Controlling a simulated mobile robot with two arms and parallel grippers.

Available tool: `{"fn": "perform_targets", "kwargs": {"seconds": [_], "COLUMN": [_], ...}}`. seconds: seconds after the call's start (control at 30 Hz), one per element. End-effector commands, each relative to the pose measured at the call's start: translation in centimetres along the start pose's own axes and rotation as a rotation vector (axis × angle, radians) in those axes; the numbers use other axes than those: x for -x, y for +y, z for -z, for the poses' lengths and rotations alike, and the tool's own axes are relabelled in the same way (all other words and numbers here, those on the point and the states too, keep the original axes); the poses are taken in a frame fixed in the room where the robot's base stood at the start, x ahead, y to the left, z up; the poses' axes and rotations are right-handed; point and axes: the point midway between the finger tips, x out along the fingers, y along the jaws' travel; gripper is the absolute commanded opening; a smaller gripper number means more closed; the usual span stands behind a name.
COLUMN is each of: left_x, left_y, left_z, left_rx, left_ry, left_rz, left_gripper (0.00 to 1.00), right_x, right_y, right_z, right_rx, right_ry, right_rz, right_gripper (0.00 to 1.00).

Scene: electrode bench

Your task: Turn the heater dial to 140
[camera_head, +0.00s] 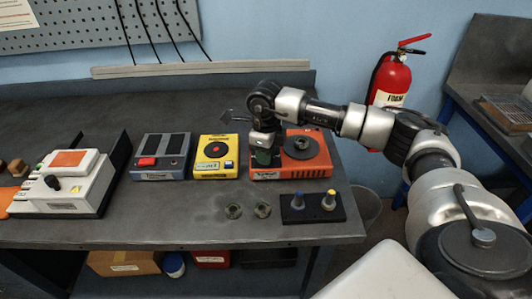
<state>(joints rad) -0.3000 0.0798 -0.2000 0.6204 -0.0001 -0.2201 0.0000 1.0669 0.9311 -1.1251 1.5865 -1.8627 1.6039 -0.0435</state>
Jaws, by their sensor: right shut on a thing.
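The heater appears to be the orange-red unit (318,172) with a round dark plate (301,147) on top, near the right end of the bench. My right gripper (263,158) points down over the left part of this unit. It is shut on what I take to be the heater dial, which the gripper hides. The dial's setting and scale cannot be read from here. My left gripper is not in view.
A yellow unit (216,171) stands close left of the heater, then a blue-grey unit (163,172) and a white unit (71,190). A black holder (312,212) with two knobbed pieces lies in front. A fire extinguisher (391,80) hangs behind my right arm.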

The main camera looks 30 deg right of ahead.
Motion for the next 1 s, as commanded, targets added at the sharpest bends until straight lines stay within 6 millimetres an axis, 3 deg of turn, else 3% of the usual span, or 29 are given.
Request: {"fn": "perform_targets", "kwargs": {"seconds": [0.47,0.5,0.63,1.0], "left_x": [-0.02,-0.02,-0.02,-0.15], "left_y": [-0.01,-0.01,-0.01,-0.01], "left_z": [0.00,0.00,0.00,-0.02], "left_rx": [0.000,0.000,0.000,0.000], "left_ry": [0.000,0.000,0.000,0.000], "left_rz": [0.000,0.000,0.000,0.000], "left_gripper": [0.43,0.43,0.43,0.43], "right_x": [0.16,0.16,0.12,0.56], "right_y": [-0.10,-0.10,-0.08,-0.06], "right_z": [-0.05,-0.05,-0.04,-0.05], "right_rx": [-0.018,-0.018,-0.017,-0.015], "right_ry": [-0.004,-0.004,-0.003,-0.003], "right_rz": [0.002,0.002,0.002,0.002], "right_gripper": [0.04,0.30,0.50,0.53]}}
